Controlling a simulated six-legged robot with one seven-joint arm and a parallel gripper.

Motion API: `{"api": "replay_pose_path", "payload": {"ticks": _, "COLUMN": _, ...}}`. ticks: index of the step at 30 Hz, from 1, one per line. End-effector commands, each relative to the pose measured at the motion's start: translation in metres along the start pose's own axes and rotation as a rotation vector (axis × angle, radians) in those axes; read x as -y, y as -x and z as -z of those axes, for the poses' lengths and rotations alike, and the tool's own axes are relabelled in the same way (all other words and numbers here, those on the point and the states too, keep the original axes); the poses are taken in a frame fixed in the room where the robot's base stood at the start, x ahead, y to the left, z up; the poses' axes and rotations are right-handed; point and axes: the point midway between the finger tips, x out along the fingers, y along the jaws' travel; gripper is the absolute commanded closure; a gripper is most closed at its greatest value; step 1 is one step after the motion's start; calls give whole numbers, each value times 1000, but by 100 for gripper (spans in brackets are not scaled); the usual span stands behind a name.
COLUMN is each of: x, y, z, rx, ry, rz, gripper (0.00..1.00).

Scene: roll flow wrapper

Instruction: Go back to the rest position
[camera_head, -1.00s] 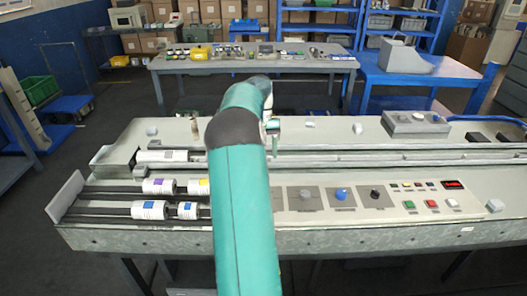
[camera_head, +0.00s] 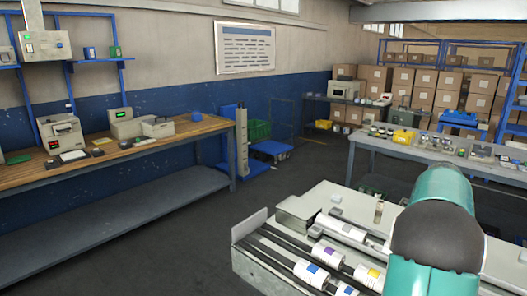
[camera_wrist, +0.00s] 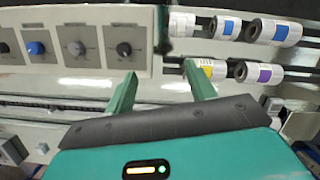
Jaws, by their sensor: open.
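My gripper (camera_wrist: 160,88) shows in the wrist view with its two green fingers spread apart. Nothing is between them. It is over the flow wrapper (camera_wrist: 100,15), with the control knobs to the left and the film rolls to the right. In the head view my green and dark grey arm covers the right part of the wrapper (camera_head: 250,262), and the gripper itself is hidden there.
Several printed rolls (camera_head: 312,273) lie on dark rods at the wrapper's left end. A workbench (camera_head: 110,158) with devices stands at the left wall. A table (camera_head: 430,155) with small items is behind the wrapper. Dark floor (camera_head: 190,230) between bench and wrapper is clear.

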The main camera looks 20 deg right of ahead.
Motion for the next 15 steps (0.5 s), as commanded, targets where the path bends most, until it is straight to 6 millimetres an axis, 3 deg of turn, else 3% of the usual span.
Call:
{"api": "replay_pose_path", "payload": {"ticks": 1, "x": 25, "y": 10, "z": -13, "rx": -34, "ry": 38, "rz": 0, "gripper": 45}}
{"api": "replay_pose_path", "payload": {"ticks": 6, "x": 93, "y": 27, "z": -57, "rx": -132, "ry": 152, "rz": -2, "gripper": 45}}
{"api": "replay_pose_path", "payload": {"ticks": 15, "x": 190, "y": 32, "z": -156, "rx": -303, "ry": 368, "rz": 6, "gripper": 45}}
